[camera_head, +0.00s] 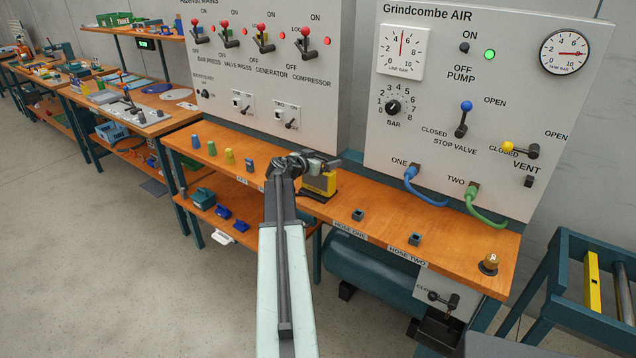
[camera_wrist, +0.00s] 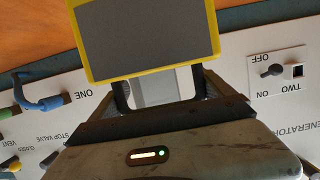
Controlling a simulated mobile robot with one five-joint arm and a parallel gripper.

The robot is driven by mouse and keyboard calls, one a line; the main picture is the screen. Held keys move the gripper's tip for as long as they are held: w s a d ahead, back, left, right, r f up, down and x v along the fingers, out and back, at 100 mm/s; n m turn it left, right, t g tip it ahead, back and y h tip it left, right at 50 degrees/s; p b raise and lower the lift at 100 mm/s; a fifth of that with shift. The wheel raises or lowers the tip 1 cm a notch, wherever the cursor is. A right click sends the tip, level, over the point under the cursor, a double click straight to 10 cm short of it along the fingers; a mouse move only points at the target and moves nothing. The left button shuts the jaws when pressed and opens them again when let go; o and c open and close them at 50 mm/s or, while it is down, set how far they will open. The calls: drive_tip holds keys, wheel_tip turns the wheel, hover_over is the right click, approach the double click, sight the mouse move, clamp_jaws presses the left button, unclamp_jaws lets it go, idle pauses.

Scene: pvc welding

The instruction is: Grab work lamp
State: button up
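The work lamp, a yellow-framed block with a dark grey face, stands on the orange bench top (camera_head: 455,235) in the head view, below the end of my arm. The lamp (camera_head: 320,184) is partly covered by my gripper (camera_head: 318,164) there. In the wrist view the lamp (camera_wrist: 148,38) fills the top middle, just past the fingertips. My gripper (camera_wrist: 160,88) has its two dark fingers spread apart, with a pale grey gap between them. The fingertips reach the lamp's near edge; whether they touch it is hidden.
A white panel (camera_head: 500,90) with gauges, valves and blue and green hoses rises behind the bench, beside a switch panel (camera_head: 262,60). Small colored pieces (camera_head: 229,156) stand to the left. Two small dark sockets (camera_head: 357,215) and a brass fitting (camera_head: 490,261) stand to the right.

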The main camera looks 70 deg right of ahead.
drive_tip(key=shift+c, duration=1.3)
drive_tip(key=shift+r, duration=0.1)
